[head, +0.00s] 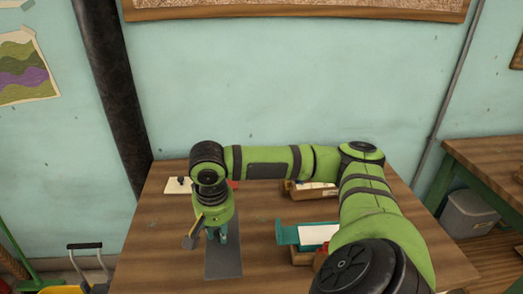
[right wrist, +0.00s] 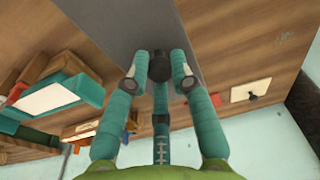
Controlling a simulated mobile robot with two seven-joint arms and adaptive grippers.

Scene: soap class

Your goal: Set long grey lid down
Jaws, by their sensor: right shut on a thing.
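The long grey lid (head: 223,262) is a flat dark-grey strip at the left front of the wooden table. It shows at the top of the right wrist view (right wrist: 110,22). My right gripper (head: 218,236) points down over the lid; in the right wrist view its teal fingers (right wrist: 158,72) are shut on the lid's black knob (right wrist: 158,60). The lid looks level and at or very close to the table top; I cannot tell whether it touches. The gripper and wrist hide part of the lid. My left gripper is not in view.
On the table (head: 160,235), a white square lid with a dark knob (head: 177,186) lies at the back left. A teal-edged box with a white top (head: 287,235) stands right of the grey lid. A wooden box (head: 296,190) is behind. Bare wood lies left of the lid.

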